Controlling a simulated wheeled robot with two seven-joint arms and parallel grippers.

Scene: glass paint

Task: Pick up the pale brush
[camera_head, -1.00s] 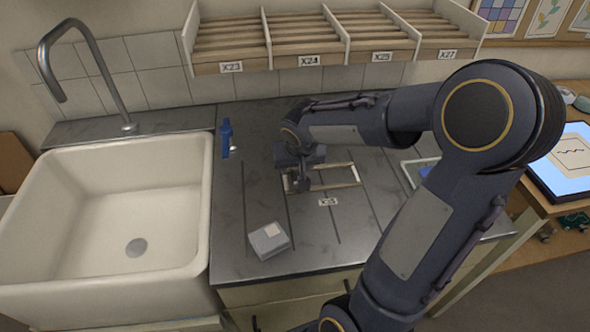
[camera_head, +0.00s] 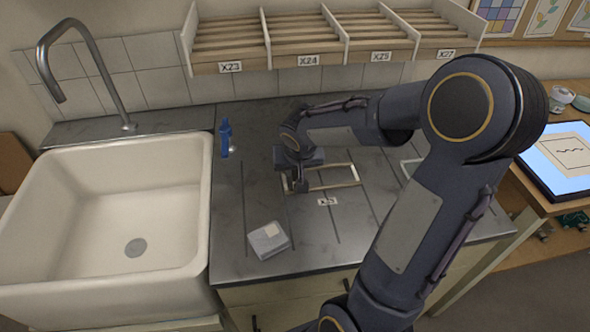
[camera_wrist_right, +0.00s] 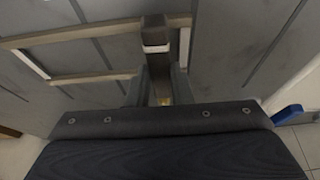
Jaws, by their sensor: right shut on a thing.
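My right gripper (camera_head: 297,186) is low over the grey counter, at the left end of a pale rectangular frame (camera_head: 335,187). In the right wrist view the gripper (camera_wrist_right: 163,88) is shut on a slim brush (camera_wrist_right: 157,35). The brush has a dark end and a white band, and its lower part runs between the fingers. I cannot tell whether it touches the counter or the frame. In the head view the brush is mostly hidden by the gripper and too small to make out. My left gripper is not in view.
A grey box (camera_head: 268,240) lies on the counter near its front edge. A blue item (camera_head: 225,138) stands beside the white sink (camera_head: 205,215). A divided shelf (camera_head: 310,60) hangs at the back. A tablet (camera_head: 562,158) lies on the right-hand table.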

